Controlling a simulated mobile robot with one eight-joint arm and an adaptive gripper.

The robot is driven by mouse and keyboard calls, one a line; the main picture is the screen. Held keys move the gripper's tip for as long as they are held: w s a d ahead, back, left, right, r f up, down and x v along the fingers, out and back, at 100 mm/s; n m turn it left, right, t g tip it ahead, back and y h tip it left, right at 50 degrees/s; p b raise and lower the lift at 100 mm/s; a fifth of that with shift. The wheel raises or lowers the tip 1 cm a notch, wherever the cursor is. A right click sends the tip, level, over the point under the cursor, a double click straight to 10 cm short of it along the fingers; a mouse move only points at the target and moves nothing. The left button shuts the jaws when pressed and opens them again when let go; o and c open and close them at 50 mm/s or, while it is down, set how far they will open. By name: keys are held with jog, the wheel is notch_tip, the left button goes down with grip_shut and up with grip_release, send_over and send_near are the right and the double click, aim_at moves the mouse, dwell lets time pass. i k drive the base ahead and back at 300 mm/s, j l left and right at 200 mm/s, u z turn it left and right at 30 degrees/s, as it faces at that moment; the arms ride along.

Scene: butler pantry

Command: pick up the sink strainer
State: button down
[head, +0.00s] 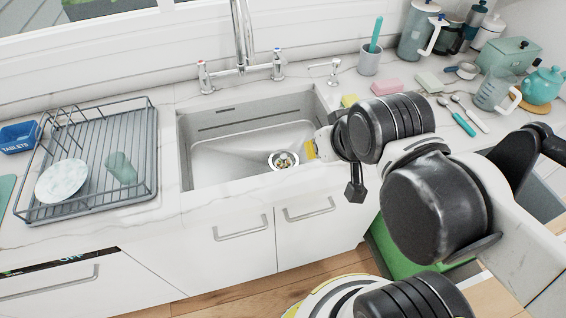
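The sink strainer (284,159) is a small round metal piece with bits of food in it. It sits at the drain in the bottom of the sink (215,165), towards its right front corner. My arm reaches in from the right, with its end over the right front edge of the sink. My gripper (311,149) shows only as a small pale and yellow part just right of the strainer in the picture. My own arm hides most of it, so its fingers cannot be made out. I cannot tell its height above the strainer.
A faucet (242,45) rises behind the sink. A dish rack (95,150) with a plate (62,180) and a green cup (122,168) stands left. Sponges, a brush holder (370,62), spoons, jugs and a teapot (541,87) crowd the right counter. The sink's left part is clear.

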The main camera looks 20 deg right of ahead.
aim_at(283, 160)
jog(key=i+j, duration=0.15)
jog(key=j, duration=0.25)
jog(key=i+j+u, duration=0.1)
jog(key=j, duration=0.3)
jog(key=i+j, duration=0.15)
jog(key=j, duration=0.25)
jog(key=i+j+u, duration=0.1)
jog(key=j, duration=0.25)
